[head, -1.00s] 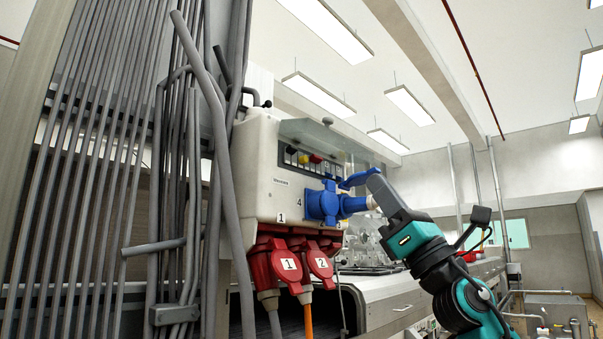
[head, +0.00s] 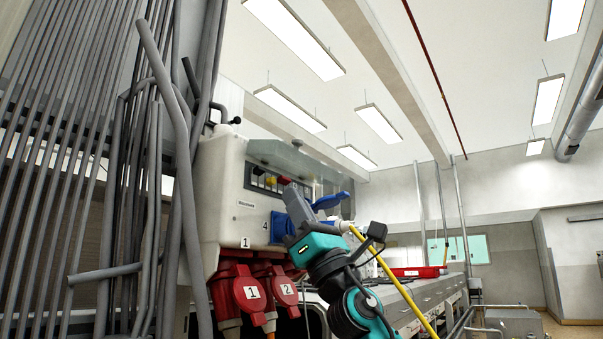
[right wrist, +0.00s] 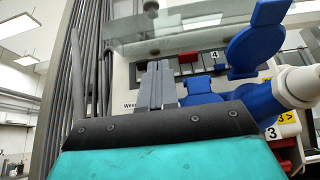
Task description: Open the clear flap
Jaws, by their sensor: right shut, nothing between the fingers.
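The clear flap (head: 300,158) is a see-through cover along the upper front of the white socket box (head: 222,185), above and partly over a row of breaker switches. In the right wrist view the flap (right wrist: 190,32) spans the top, with a dark knob near its upper edge. My right gripper (head: 292,190) is shut and empty in front of the box. In the right wrist view its fingertips (right wrist: 158,66) point up, below the flap's lower edge; I cannot tell whether they touch anything. My left gripper is not in view.
A blue socket with a raised lid (head: 330,201) and a plug with a yellow cable (head: 400,290) is beside my right gripper. Red plugs (head: 240,292) hang below the box. Grey vertical pipes (head: 150,170) stand at the left. Open room lies to the right.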

